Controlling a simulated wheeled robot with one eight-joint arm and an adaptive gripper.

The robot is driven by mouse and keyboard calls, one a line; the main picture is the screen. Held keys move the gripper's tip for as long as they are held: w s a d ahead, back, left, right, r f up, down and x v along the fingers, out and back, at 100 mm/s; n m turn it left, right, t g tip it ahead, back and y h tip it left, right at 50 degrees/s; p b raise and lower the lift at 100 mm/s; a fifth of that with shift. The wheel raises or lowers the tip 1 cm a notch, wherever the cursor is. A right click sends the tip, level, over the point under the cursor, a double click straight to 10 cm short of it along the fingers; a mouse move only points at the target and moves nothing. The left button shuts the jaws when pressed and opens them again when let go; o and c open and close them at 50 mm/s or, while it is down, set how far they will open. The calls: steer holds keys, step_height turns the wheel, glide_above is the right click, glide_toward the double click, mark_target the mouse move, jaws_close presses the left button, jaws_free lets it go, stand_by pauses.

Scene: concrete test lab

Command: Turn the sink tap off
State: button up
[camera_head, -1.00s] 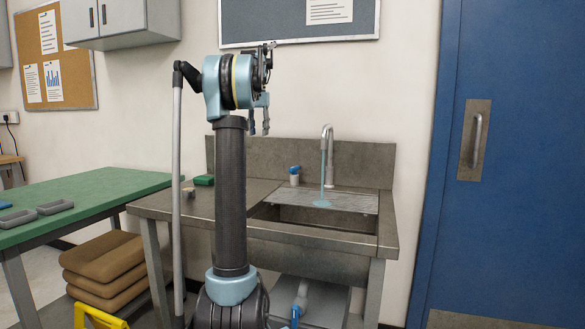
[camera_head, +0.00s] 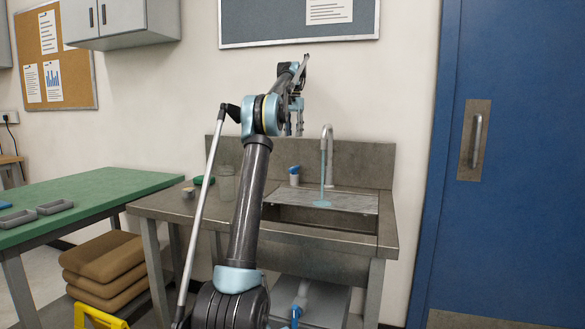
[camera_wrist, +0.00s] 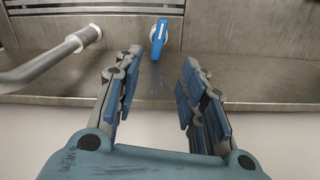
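The sink tap's curved grey spout (camera_head: 328,150) stands at the back of the metal sink (camera_head: 330,218). A bluish stream of water (camera_head: 323,180) runs from it into the basin. The tap's blue lever (camera_head: 294,169) sits on a pale round base left of the spout. In the wrist view the blue lever (camera_wrist: 158,37) is ahead, just beyond the fingertips, and the spout (camera_wrist: 50,62) is at left. My gripper (camera_head: 294,131) hangs above the lever, fingers down. In the wrist view my gripper (camera_wrist: 160,72) is open and empty, apart from the lever.
A green table (camera_head: 95,195) with grey trays is at left. A blue door (camera_head: 515,170) is at right. A backsplash (camera_head: 365,163) rises behind the tap.

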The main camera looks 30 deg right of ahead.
mark_target(294, 170)
step_height(294, 170, down, 16)
steer(key=shift+f, duration=0.1)
stand_by(0.6)
jaws_close()
